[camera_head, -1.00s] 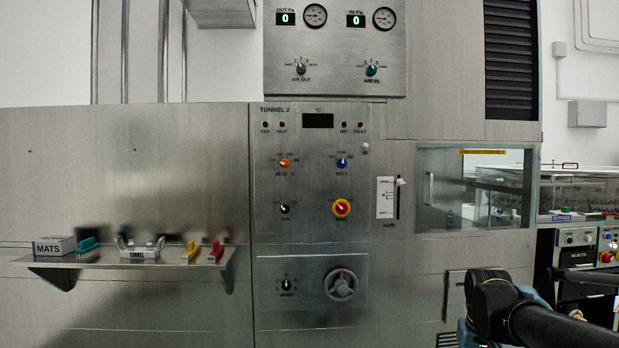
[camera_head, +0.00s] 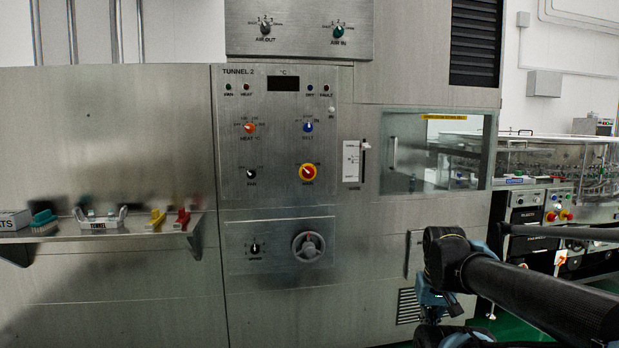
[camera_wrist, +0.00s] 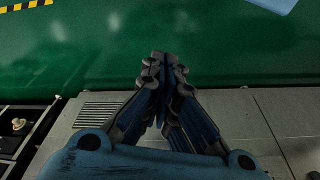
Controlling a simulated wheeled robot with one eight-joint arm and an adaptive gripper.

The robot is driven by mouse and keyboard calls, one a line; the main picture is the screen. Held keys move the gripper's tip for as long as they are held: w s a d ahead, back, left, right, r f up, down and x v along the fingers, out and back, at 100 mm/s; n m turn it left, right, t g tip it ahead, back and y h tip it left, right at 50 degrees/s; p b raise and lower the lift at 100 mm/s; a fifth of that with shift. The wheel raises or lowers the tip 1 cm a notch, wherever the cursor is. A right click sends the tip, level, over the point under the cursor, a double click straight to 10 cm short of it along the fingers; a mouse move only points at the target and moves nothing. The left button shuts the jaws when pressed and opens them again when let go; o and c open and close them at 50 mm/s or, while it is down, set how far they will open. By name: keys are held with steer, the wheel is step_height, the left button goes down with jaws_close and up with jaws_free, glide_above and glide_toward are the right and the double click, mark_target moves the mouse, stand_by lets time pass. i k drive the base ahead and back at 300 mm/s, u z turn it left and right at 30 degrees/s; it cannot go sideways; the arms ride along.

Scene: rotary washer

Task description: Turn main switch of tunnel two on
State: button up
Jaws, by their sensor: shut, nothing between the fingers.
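The Tunnel 2 panel (camera_head: 262,190) is on the steel machine front in the head view. In the head view my arm is at the lower right, and the fingertips cannot be made out.
A blue belt knob (camera_head: 308,127), an orange heat knob (camera_head: 249,128) and a black fan knob (camera_head: 251,174) surround the switch. A grey handwheel (camera_head: 308,247) is below. A shelf (camera_head: 120,234) with brushes juts out at left. A glass window (camera_head: 435,155) is at right.

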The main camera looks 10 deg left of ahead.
mark_target(308, 172)
steer(key=z, duration=1.55)
steer(key=k, duration=1.65)
steer(key=u, duration=1.65)
steer(key=i, duration=1)
steer(key=z, duration=0.05)
